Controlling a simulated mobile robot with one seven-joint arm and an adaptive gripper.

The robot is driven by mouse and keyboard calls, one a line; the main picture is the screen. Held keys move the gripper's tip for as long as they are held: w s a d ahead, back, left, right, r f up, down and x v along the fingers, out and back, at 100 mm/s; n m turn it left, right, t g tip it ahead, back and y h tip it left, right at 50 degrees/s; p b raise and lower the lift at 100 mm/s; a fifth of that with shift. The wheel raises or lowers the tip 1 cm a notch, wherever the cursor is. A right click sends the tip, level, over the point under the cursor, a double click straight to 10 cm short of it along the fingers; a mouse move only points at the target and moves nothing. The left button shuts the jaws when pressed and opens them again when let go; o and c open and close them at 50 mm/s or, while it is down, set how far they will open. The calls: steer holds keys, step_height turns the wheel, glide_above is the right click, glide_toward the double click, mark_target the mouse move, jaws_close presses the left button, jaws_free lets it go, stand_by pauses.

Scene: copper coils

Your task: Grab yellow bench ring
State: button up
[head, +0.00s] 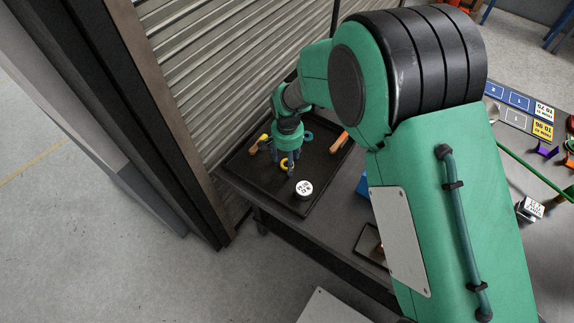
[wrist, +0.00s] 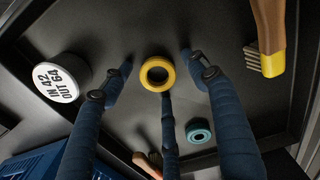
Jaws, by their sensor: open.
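The yellow ring (wrist: 147,75) lies on the black tray (wrist: 215,20) in the wrist view, its hole facing the camera. In the head view the yellow ring (head: 284,163) shows partly behind my fingers. My gripper (head: 287,168) is open above the tray, pointing down at the ring. In the wrist view its blue fingers stand left and right of the ring with gaps. A third finger comes up from below, its tip close to the ring's lower edge; I cannot tell whether it touches. Nothing is held.
A white-topped round part (wrist: 58,78) marked "IN 42 OUT 64" is left of the ring. A teal ring (wrist: 199,124) lies lower right. A wooden-handled brush (wrist: 272,30) is at upper right. Another orange-handled tool (wrist: 147,163) is below. A ribbed shutter (head: 230,60) stands behind the tray.

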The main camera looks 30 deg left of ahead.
stand_by(0.4)
steer(key=c, duration=1.4)
steer(key=shift+o, duration=0.2)
steer(key=shift+r, duration=0.1)
step_height(320, 180, up, 10)
steer(key=p, duration=0.2)
